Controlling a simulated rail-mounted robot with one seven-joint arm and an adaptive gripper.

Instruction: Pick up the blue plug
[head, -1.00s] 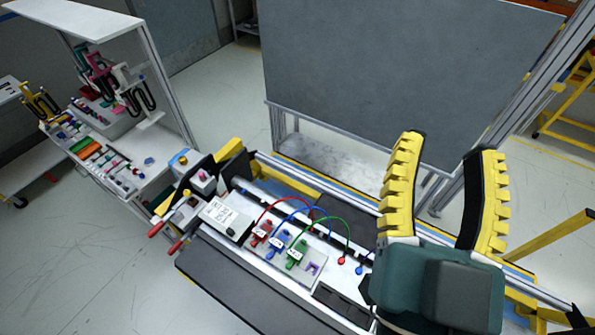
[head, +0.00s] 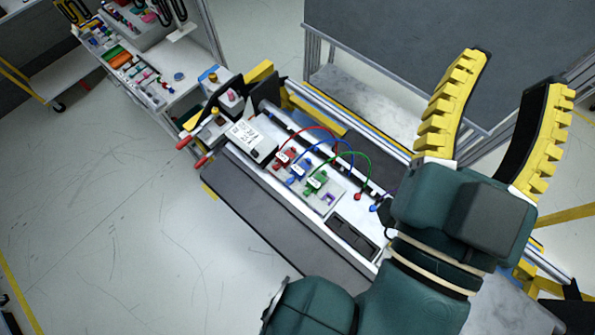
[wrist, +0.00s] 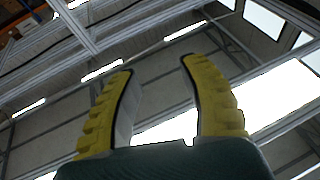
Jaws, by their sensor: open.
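The blue plug (head: 299,172) sits on the grey plate of the dashboard module, between a red plug (head: 283,159) and a green plug (head: 316,183).
A white box with a printed label (head: 250,137) lies left of the plugs. A purple piece (head: 328,199) lies on the plate's right end. Red-handled parts (head: 192,152) stand at the module's left end. A grey panel (head: 420,50) stands behind. A tool bench (head: 130,70) stands at back left.

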